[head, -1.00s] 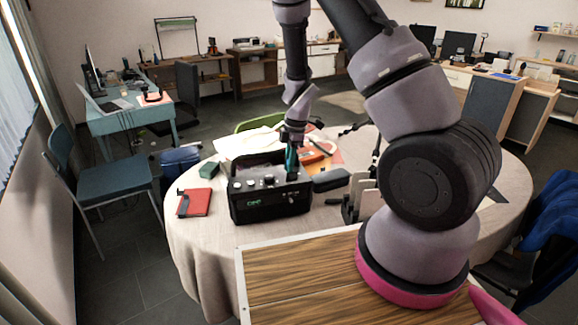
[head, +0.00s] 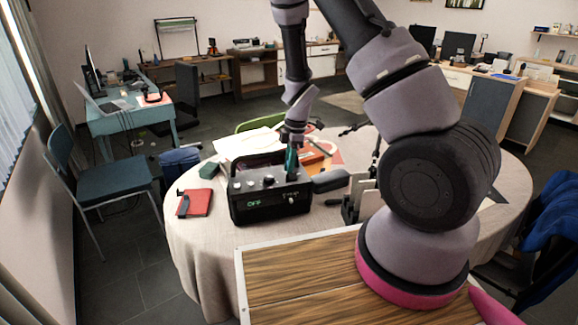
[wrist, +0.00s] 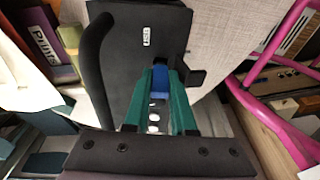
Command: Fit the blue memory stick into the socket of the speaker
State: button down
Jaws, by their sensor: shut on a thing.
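The speaker (head: 270,203) is a black box with a handle, knobs and a lit green display, standing on the round table. In the wrist view its dark face (wrist: 140,65) carries a white "USB" label. My gripper (head: 291,160) is over the speaker's top right part; its green fingers also show in the wrist view (wrist: 161,80). They are shut on the blue memory stick (wrist: 158,76), which shows between them close to the speaker. The stick's far end and the socket are hidden by the fingers, so I cannot tell whether the stick is in it.
The round table (head: 190,245) has a pale cloth. A black and white upright holder (head: 362,196) stands to the right.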

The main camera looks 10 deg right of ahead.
jog(key=shift+f, duration=0.9)
jog(key=c, duration=0.7)
grip_release()
jog(key=r, duration=0.3)
jog(key=d+r, duration=0.1)
jog(key=r, duration=0.6)
jog(key=shift+d+r, duration=0.25)
jog(key=shift+r, duration=0.05)
jog(key=shift+w, duration=0.1)
